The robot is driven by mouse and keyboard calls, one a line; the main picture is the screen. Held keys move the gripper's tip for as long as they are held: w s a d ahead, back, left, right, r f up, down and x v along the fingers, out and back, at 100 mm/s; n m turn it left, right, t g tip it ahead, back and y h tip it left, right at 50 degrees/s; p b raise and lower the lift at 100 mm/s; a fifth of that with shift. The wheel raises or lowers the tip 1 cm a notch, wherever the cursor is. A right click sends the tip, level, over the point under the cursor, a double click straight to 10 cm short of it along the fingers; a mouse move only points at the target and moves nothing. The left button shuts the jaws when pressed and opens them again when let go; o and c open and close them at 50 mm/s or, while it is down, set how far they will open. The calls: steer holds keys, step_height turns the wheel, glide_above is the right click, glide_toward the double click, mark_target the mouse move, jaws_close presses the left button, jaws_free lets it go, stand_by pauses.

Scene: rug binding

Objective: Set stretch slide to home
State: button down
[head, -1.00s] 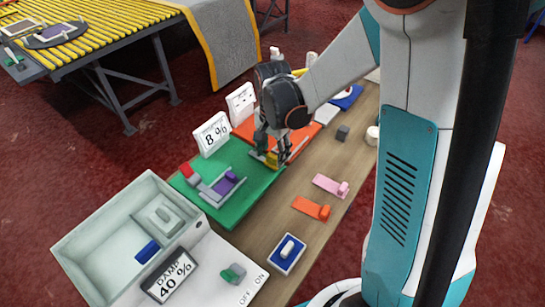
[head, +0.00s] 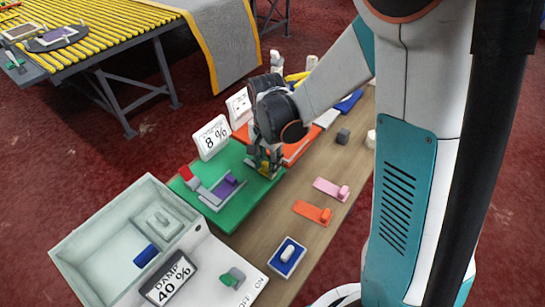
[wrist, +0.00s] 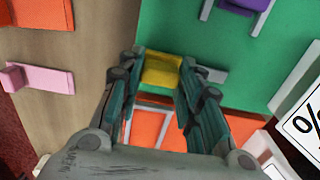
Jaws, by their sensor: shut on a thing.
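My gripper (head: 264,160) is shut on a yellow block (wrist: 162,69) at the right edge of the green board (head: 240,212). In the wrist view the block sits between my fingertips, over the green surface. I cannot tell which part is labelled as the stretch slide, and no home mark is readable. The fingers hide much of the yellow block in the head view.
An orange board (head: 300,150) lies beyond the gripper. Pink (head: 332,188) and orange (head: 312,212) pieces lie on the bench to the right. A pale open box (head: 72,245), a DAMP 40 % sign (head: 168,278) and a blue switch plate (head: 287,257) are in front.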

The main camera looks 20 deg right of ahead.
steer(key=shift+s+a, duration=0.55)
steer(key=shift+a, duration=0.25)
steer(key=shift+s+a, duration=0.55)
steer(key=shift+a, duration=0.25)
steer(key=c, duration=1.1)
jaws_free()
steer(key=shift+a, duration=0.15)
steer(key=shift+r, duration=0.3)
step_height(320, 180, up, 11)
steer(key=shift+s+r, duration=0.1)
steer(key=shift+r, duration=0.1)
